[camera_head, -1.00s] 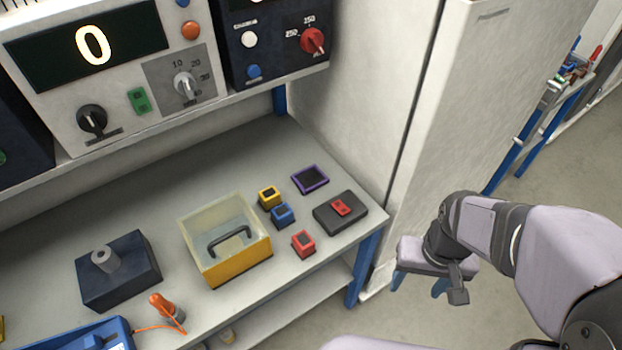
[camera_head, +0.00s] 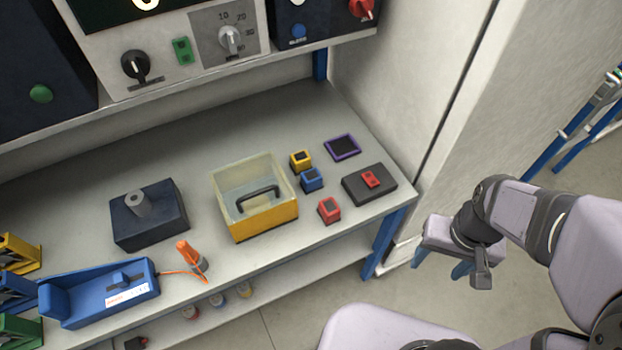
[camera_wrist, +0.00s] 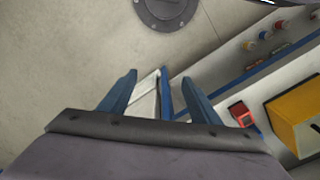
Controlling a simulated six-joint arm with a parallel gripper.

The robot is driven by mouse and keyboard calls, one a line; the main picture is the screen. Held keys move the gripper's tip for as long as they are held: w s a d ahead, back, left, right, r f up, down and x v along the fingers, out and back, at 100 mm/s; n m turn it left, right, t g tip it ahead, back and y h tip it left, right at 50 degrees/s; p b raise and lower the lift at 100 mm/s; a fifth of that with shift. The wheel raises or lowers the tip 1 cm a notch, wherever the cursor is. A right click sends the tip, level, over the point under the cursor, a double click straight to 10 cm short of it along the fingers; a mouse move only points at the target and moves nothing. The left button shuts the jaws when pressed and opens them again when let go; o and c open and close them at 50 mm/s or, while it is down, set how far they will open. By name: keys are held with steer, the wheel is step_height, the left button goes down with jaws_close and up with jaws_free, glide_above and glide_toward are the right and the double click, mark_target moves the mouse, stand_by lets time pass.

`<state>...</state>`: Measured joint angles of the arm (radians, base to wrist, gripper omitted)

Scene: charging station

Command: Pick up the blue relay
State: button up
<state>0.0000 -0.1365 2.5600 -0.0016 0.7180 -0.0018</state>
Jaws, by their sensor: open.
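The blue relay (camera_head: 312,179) is a small blue block with a dark top. It stands on the grey workbench, just in front of the yellow relay (camera_head: 300,161) and behind the red relay (camera_head: 329,210). My gripper (camera_head: 446,265) hangs beyond the bench's right end, well apart from the blue relay. In the wrist view my gripper (camera_wrist: 160,90) shows two blue fingers spread apart with no object held between them. The red relay (camera_wrist: 241,114) shows there to the right of the fingers.
A clear-walled yellow box (camera_head: 265,222) with a black handle stands left of the relays. A dark block with a red switch (camera_head: 370,190) and a purple-framed tray (camera_head: 342,147) lie to their right. A shelf of instruments (camera_head: 180,75) overhangs the bench's back.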

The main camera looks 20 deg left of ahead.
mark_target(325, 206)
steer(key=shift+o, duration=0.5)
steer(key=s+a+f+n+g+h+p, duration=0.1)
steer(key=s+a+f+n+g+p, duration=0.1)
steer(key=s+a+n+g+p, duration=0.3)
steer(key=w+a+f+n+t, duration=0.1)
steer(key=w+a, duration=0.4)
steer(key=a, duration=0.2)
steer(key=w+a+f+n+t, duration=0.1)
steer(key=w+a+f+t, duration=0.1)
steer(key=w+a, duration=0.3)
steer(key=w+a+f+n+t, duration=0.1)
steer(key=w+a, duration=0.4)
steer(key=a, duration=0.4)
steer(key=shift+w+a+f+y, duration=0.3)
steer(key=shift+w+f, duration=0.05)
steer(key=shift+f, duration=0.05)
steer(key=w+a+r, duration=0.1)
steer(key=w, duration=0.1)
steer(key=w+a+r+t+y, duration=0.1)
steer(key=w+a+r, duration=0.1)
steer(key=w+a+r+t, duration=0.1)
steer(key=w+a, duration=0.1)
steer(key=w, duration=0.1)
steer(key=shift+a+r+n, duration=0.25)
steer(key=shift+r+n, duration=0.05)
steer(key=shift+r, duration=0.05)
steer(key=shift+s+d+f, duration=0.1)
steer(key=shift+f+p, duration=0.35)
steer(key=shift+p, duration=0.05)
steer(key=shift+f, duration=0.7)
